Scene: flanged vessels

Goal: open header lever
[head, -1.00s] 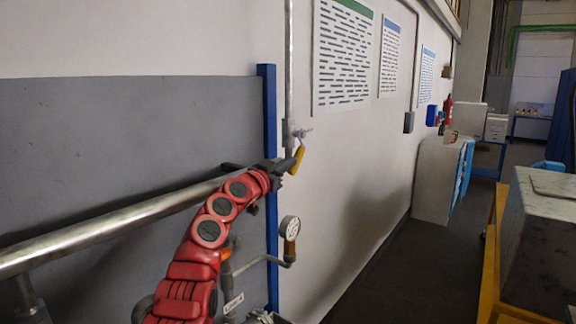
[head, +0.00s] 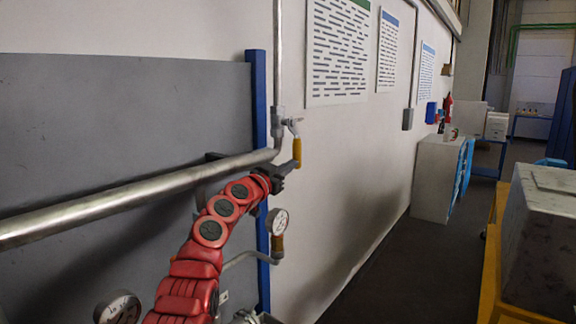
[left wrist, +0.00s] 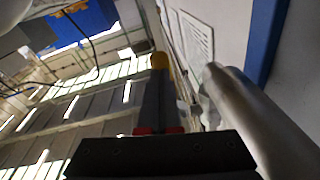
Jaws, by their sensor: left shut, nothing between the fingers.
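The header lever has a yellow grip (head: 297,151) and hangs nearly straight down from a grey valve (head: 279,121) on the vertical pipe. My left gripper (head: 291,166) is shut and empty, with its tips at the lower end of the yellow grip. I cannot tell whether they touch. In the left wrist view the dark shut fingers (left wrist: 155,105) point up at the yellow grip (left wrist: 158,61), which shows just beyond their tips. The valve body is not clear in that view. My right gripper is not in view.
A thick horizontal header pipe (head: 130,195) runs just left of the gripper. A blue post (head: 257,100) stands behind it. A pressure gauge (head: 278,221) sits below, and another gauge (head: 118,308) is at bottom left. The floor (head: 400,275) to the right is clear.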

